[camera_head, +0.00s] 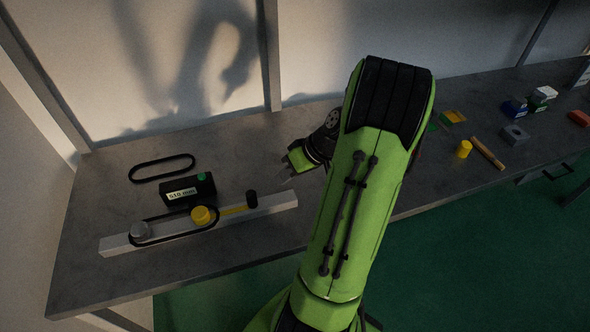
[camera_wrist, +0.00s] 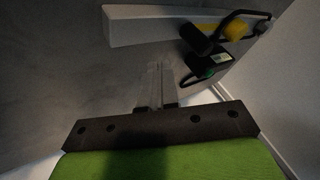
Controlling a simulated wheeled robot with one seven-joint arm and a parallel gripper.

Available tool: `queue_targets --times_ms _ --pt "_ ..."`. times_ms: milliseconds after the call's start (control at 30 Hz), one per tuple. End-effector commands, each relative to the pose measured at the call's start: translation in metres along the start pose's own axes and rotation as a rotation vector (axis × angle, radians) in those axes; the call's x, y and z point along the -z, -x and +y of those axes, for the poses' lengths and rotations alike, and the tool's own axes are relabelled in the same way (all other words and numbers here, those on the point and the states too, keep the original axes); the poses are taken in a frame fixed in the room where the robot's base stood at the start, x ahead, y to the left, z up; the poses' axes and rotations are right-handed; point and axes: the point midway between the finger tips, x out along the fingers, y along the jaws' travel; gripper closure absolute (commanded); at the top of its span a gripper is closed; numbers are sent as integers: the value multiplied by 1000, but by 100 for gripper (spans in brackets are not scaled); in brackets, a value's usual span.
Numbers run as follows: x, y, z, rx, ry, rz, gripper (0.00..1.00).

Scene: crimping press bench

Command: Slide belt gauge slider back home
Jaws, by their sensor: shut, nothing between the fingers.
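The belt gauge (camera_head: 270,207) is a pale grey rail lying on the left part of the bench. A round grey post (camera_head: 140,230) stands at its left end. The yellow slider (camera_head: 201,215) sits near the rail's middle, and a black belt loops around both. A yellow strip and a black knob (camera_head: 252,198) lie right of the slider. In the wrist view the rail (camera_wrist: 140,25), black knob (camera_wrist: 195,40) and yellow slider (camera_wrist: 236,30) show at the top. My gripper (camera_head: 286,180) is shut and empty, above the bench right of the knob; its fingers (camera_wrist: 157,75) point toward the rail.
A black display box (camera_head: 188,190) reading "610 mm" with a green button stands behind the rail. A loose black belt (camera_head: 162,167) lies behind it. A yellow cylinder (camera_head: 463,149), a wooden stick (camera_head: 488,153) and several small blocks lie on the right.

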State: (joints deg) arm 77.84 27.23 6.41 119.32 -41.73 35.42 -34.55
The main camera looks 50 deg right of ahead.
Motion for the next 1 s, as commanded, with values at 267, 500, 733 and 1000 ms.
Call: queue_targets --times_ms 267,500,733,1000 --pt "0 -35 -28 1 2 -1 100" --pt "0 -39 -36 -1 -1 -1 100" --pt "1 -40 -38 0 1 -1 100" --pt "13 -71 -81 2 7 -4 100"
